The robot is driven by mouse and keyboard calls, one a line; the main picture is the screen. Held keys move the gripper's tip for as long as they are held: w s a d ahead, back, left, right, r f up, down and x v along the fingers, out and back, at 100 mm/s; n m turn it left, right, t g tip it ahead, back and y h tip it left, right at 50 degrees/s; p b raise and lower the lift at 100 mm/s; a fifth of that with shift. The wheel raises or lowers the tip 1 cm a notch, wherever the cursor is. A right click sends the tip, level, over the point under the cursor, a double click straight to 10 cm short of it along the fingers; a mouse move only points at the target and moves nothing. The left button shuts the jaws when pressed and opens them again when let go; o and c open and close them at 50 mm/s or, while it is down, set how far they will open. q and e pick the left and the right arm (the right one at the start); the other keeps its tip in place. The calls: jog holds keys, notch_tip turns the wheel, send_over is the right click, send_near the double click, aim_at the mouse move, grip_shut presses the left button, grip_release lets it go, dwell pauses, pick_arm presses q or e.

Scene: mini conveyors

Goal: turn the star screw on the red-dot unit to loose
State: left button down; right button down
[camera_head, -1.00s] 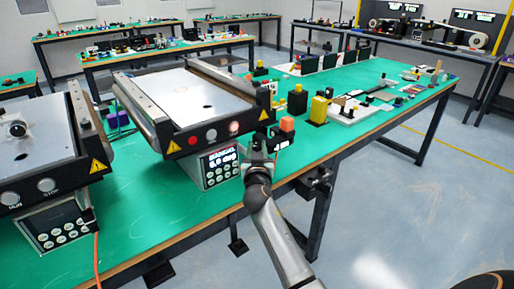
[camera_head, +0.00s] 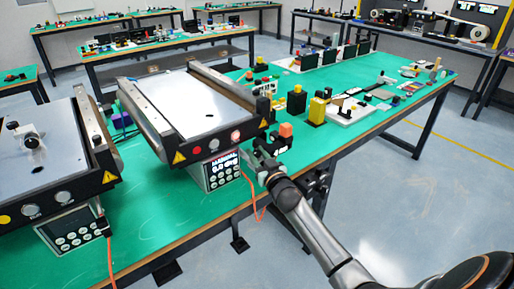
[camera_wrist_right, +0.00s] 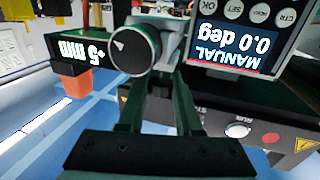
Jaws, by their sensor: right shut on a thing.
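The red-dot unit (camera_head: 197,112) stands mid-left on the green bench in the head view, with a red dot (camera_head: 197,151) on its front. Its control box reads MANUAL 0.0 deg in the wrist view (camera_wrist_right: 235,48), upside down. A round black knob with a pale rim and white pointer (camera_wrist_right: 135,47), seemingly the star screw, is at the box's side. Its exact outline is partly hidden by my fingers. My right gripper (camera_head: 257,160) is at that side of the box, shut on the knob; its fingers also show in the wrist view (camera_wrist_right: 160,95). My left gripper is out of view.
A black block marked +5 mm with an orange end (camera_wrist_right: 77,82) is close beside my fingers; its orange top shows in the head view (camera_head: 285,130). An orange cable (camera_head: 261,215) hangs below my gripper. The yellow-dot unit (camera_head: 45,150) stands at left.

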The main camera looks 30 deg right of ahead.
jog(key=c, duration=0.9)
grip_release()
jog(key=shift+o, duration=0.2)
jog(key=s+a, duration=0.2)
jog(key=s, duration=1)
jog(key=shift+s, duration=0.15)
jog(key=s+a+f+n+g+y+p, duration=0.2)
jog(key=s+a+f+g, duration=0.6)
jog(key=s+a+f, duration=1.1)
jog(key=s+f+n+y, duration=0.2)
jog(key=s+y, duration=0.1)
jog(key=shift+a+g+y, duration=0.3)
jog(key=shift+a, duration=0.1)
